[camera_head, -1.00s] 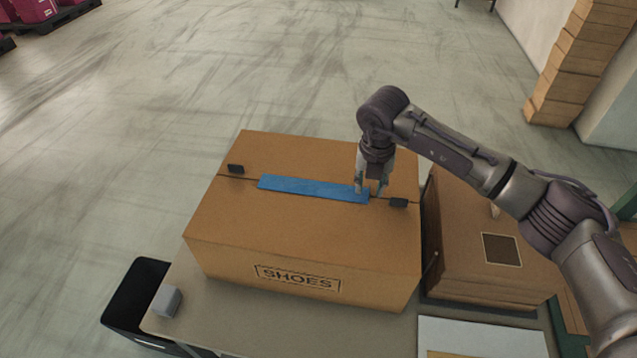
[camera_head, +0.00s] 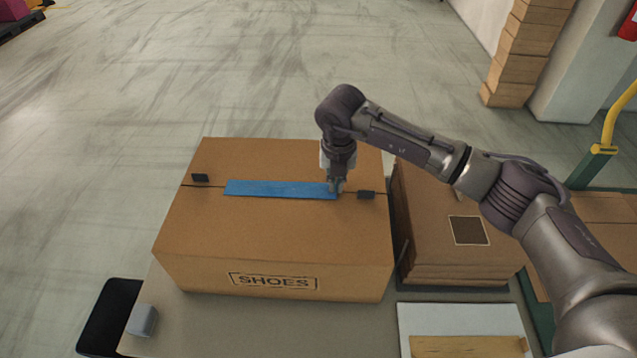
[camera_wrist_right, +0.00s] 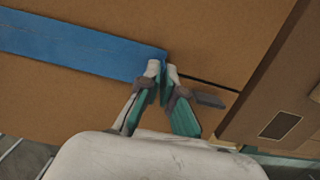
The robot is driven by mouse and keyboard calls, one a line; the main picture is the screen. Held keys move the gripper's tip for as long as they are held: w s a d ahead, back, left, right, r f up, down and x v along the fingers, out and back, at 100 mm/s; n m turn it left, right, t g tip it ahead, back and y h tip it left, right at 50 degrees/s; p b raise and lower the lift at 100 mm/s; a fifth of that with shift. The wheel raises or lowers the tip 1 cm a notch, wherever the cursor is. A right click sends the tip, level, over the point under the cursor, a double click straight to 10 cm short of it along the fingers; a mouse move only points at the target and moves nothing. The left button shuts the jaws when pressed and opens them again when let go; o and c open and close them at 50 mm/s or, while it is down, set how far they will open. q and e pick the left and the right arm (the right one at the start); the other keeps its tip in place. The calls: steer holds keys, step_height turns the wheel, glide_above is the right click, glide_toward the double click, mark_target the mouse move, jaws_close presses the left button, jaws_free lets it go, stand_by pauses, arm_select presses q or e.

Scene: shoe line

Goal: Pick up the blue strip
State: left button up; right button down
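The blue strip (camera_head: 280,189) lies flat along the seam on top of the closed cardboard box (camera_head: 273,234) marked SHOES. My right gripper (camera_head: 335,189) is at the strip's right end, pointing down. In the right wrist view its fingertips (camera_wrist_right: 162,72) are close together, with the end of the blue strip (camera_wrist_right: 80,47) pinched between them. Most of the strip still rests on the box. My left gripper is in neither view.
Stacked brown cardboard (camera_head: 436,238) stands close to the box's right. A small grey block (camera_head: 142,320) sits at the table's (camera_head: 230,325) left edge, beside a black bin (camera_head: 108,318).

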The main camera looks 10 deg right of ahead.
step_height(320, 180, up, 3)
steer(key=shift+w+r+b, duration=0.1)
steer(key=shift+b, duration=0.55)
steer(key=s+d+r+b, duration=0.3)
steer(key=d+r, duration=0.4)
steer(key=d, duration=0.4)
steer(key=shift+d+r, duration=0.2)
steer(key=shift+r, duration=0.15)
